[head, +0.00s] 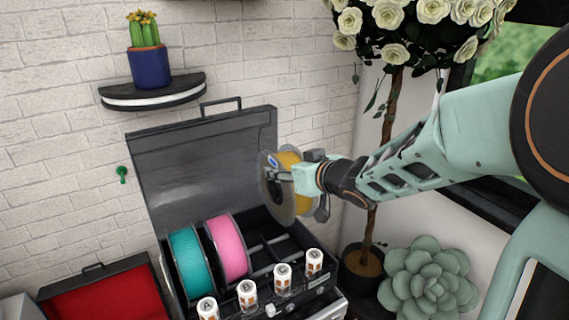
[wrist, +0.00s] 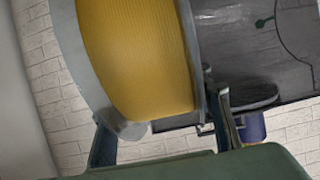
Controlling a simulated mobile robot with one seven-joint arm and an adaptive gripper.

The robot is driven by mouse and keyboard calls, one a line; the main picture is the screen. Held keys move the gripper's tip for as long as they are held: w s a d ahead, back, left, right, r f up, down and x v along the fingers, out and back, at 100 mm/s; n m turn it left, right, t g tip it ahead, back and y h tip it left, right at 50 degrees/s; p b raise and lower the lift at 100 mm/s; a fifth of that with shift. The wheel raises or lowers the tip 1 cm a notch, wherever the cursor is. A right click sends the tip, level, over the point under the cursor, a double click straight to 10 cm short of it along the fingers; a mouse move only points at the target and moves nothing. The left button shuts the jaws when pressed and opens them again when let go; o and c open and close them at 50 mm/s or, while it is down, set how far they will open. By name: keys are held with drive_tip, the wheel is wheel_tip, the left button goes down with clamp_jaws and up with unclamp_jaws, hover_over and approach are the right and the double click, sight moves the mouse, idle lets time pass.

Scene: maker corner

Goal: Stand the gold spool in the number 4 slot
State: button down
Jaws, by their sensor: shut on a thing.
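The gold spool (head: 291,160), a gold winding between pale grey flanges, is upright and raised above the right part of an open dark box (head: 205,133). My gripper (head: 296,180) is shut on it from the right. In the wrist view the gold spool (wrist: 140,55) fills the upper middle, between the two fingers. A teal spool (head: 189,263) and a pink spool (head: 229,247) stand side by side in the box's left slots. The slots (head: 268,243) right of the pink spool look empty, with dark dividers. I cannot read slot numbers.
The raised lid stands behind the spools. A red-lined case (head: 105,298) is at lower left. A potted rose tree (head: 388,130) and a succulent (head: 428,275) stand right. A shelf (head: 152,95) holds a cactus.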

sight(305, 217)
drive_tip(key=shift+f+b, duration=0.4)
drive_tip(key=shift+f, duration=0.45)
wheel_tip(305, 217, down, 5)
drive_tip(key=b, duration=0.5)
drive_tip(key=shift+f+b, duration=2)
drive_tip(key=shift+f, duration=0.45)
drive_tip(key=shift+w+f, duration=0.1)
drive_tip(key=shift+f, duration=0.3)
drive_tip(key=c, duration=0.9)
unclamp_jaws()
drive_tip(key=shift+c, duration=0.2)
drive_tip(key=shift+f, duration=0.3)
drive_tip(key=shift+v, duration=3.95)
drive_tip(key=shift+w+r, duration=0.1)
